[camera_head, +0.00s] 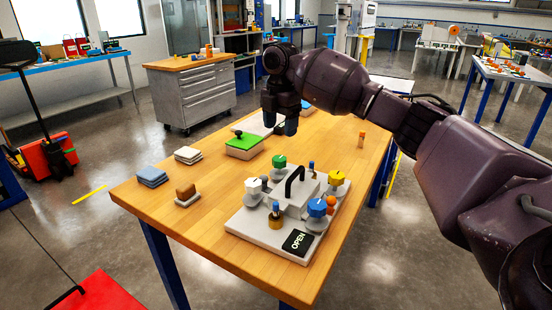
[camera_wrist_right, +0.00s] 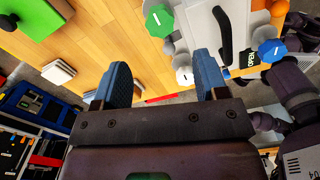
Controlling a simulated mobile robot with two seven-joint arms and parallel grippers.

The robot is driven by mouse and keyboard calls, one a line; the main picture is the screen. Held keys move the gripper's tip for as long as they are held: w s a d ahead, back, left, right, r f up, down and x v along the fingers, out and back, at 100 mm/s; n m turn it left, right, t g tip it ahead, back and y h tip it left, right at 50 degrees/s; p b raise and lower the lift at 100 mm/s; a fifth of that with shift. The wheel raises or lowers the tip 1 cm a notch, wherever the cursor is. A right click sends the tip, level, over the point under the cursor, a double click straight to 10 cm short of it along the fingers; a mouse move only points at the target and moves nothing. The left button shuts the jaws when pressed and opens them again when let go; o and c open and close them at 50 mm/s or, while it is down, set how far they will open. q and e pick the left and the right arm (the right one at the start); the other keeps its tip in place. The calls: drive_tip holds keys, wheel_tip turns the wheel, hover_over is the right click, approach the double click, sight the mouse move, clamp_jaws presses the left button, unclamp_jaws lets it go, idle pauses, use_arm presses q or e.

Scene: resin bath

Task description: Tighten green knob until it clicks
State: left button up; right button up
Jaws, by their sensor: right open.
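The green knob (camera_head: 279,161) sits on the back left corner of a pale fixture (camera_head: 239,224) on the wooden table. It also shows at the top of the right wrist view (camera_wrist_right: 158,20), with a white mark on its top. My right gripper (camera_head: 280,122) hangs above the table, behind the green knob in the head view and apart from it. In the right wrist view its two blue-grey fingers (camera_wrist_right: 160,75) are spread with nothing between them. My left gripper is in neither view.
The fixture also carries a yellow knob (camera_head: 336,178), a blue knob (camera_head: 317,208), a white knob (camera_head: 252,186), a black handle (camera_head: 295,180) and an OPEN sign (camera_head: 297,241). A green-topped block (camera_head: 245,145) stands left of the gripper.

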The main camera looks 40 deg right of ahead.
sight(280, 158)
wheel_tip(280, 158, down, 9)
drive_tip(key=shift+r+b, duration=0.15)
drive_tip(key=shift+b, duration=0.6)
drive_tip(key=shift+f, duration=0.5)
drive_tip(key=c, duration=0.9)
drive_tip(key=shift+c, duration=0.2)
